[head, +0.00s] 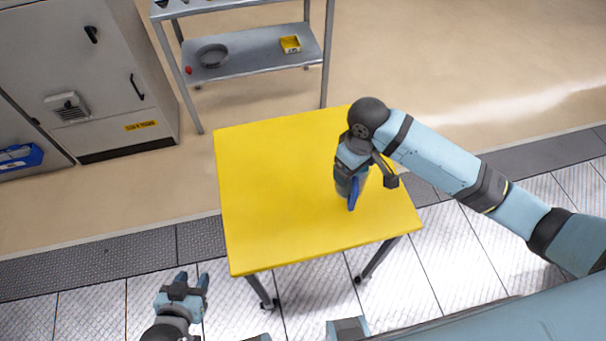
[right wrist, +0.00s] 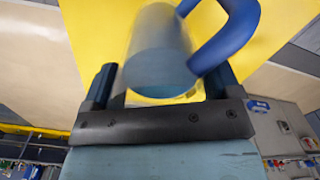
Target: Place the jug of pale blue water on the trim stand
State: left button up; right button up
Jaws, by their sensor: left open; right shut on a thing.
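My right gripper (right wrist: 162,90) is shut on the jug (right wrist: 157,55), which has a pale grey-blue body and a thick blue handle (right wrist: 232,35). In the right wrist view the body sits between the two fingers, with the handle to the right. In the head view the jug's blue handle (head: 354,195) shows below my right wrist, over the right part of the yellow table (head: 270,190). I cannot tell whether the jug touches the tabletop. My left gripper (head: 193,281) is open and empty, left of the table's front. I cannot tell whether the table is the trim stand.
The left and middle of the yellow tabletop are clear. Behind it stands a grey metal shelf (head: 255,55) with a round pan (head: 212,55) and a small yellow box (head: 290,44). A grey cabinet (head: 95,75) stands at the back left.

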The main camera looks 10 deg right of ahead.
jog(key=w+a+r+n+b, duration=0.2)
jog(key=a+r+n+b, duration=0.25)
jog(key=n, duration=0.65)
jog(key=w+a+r+n+b, duration=0.1)
jog(key=a+r+n+b, duration=0.3)
jog(key=n, duration=0.7)
notch_tip(320, 180, down, 18)
jog(key=d, duration=0.1)
jog(key=shift+w+d+f+p, duration=0.15)
jog(key=shift+d+f+p, duration=0.1)
jog(key=shift+p, duration=0.15)
jog(key=o, duration=1.1)
jog(key=shift+f, duration=0.2)
notch_tip(320, 180, up, 12)
jog(key=shift+r, duration=0.2)
jog(key=shift+a, duration=0.1)
